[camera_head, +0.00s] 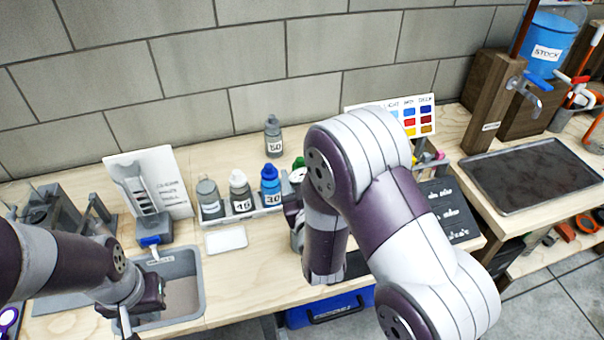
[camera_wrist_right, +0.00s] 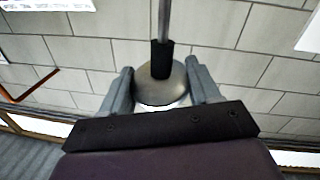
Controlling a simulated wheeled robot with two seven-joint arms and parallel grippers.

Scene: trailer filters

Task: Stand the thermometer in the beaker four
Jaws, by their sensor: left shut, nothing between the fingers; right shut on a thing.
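In the right wrist view, my right gripper (camera_wrist_right: 162,88) is shut on the thermometer (camera_wrist_right: 160,92). I see a round grey head between the fingers, with a black collar and a thin metal stem running to the top of the picture. In the head view my right arm covers that gripper and the thermometer. My left gripper (camera_head: 125,322) is shut and empty, low over the grey basin at the left. I cannot make out beaker four; my right arm hides part of the bench where several things stand.
Small bottles, a grey-capped one (camera_head: 209,199), a white-capped one (camera_head: 241,192) and a blue-capped one (camera_head: 271,186), stand in a row on the bench. Another bottle (camera_head: 273,137) stands behind. A grey basin (camera_head: 199,290), white pad (camera_head: 226,239), dark tray (camera_head: 535,178) and blue stock tank (camera_head: 548,45) also show.

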